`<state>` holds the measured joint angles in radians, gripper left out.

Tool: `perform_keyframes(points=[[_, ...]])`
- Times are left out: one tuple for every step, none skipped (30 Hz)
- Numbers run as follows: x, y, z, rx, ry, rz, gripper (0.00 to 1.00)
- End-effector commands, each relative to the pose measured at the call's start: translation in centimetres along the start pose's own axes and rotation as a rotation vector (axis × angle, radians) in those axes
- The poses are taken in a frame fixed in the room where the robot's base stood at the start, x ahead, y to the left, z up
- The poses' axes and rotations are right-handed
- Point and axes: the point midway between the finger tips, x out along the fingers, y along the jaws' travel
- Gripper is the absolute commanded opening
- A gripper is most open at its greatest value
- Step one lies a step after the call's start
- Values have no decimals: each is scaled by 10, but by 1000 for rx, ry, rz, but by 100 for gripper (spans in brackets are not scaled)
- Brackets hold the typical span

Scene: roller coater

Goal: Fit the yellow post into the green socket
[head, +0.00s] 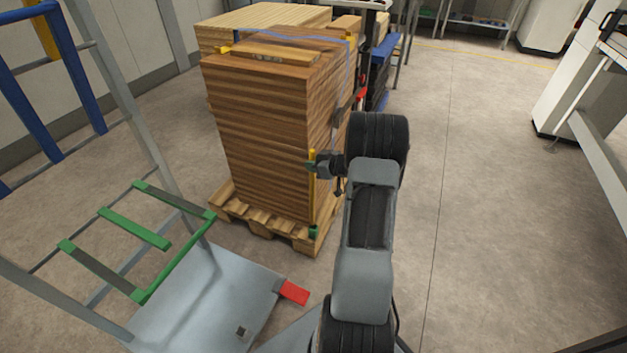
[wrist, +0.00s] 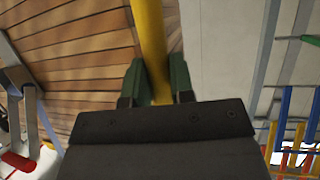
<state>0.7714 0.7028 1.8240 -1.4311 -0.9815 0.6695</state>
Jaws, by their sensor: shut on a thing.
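The yellow post (head: 312,198) stands upright at the near right corner of the wood stack. My gripper (head: 314,165) is shut on it near its top in the head view. In the wrist view the yellow post (wrist: 149,40) runs between the two green fingers of my gripper (wrist: 156,85). The green socket (head: 314,232) is at the pallet's near corner, just below the post's lower end. I cannot tell whether the post's end is inside the socket or only above it. The socket does not show clearly in the wrist view.
The tall wood stack (head: 262,130) on its pallet (head: 262,225) is close beside my gripper. A grey cart platform (head: 200,295) with green bars (head: 135,228) and a red tab (head: 294,292) stands at the near left. The floor (head: 480,200) to the right is clear.

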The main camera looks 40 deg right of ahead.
Motion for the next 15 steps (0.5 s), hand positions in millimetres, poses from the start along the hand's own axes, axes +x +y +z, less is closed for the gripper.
perform_keyframes(points=[[2,1,5,0,2,1,0],[3,1,7,-1,2,1,0],[3,1,8,-2,2,1,0],[3,1,8,-2,2,1,0],[4,1,9,-2,2,1,0],[4,0,10,-2,2,1,0],[4,0,12,-2,2,1,0],[5,0,14,-2,1,0,0],[7,0,17,-2,1,0,0],[8,0,20,-1,1,0,0],[9,0,24,-1,1,0,0],[12,0,30,-1,0,0,0],[14,0,34,0,-1,0,0],[16,0,40,0,-2,0,0],[18,0,46,0,-4,0,0]])
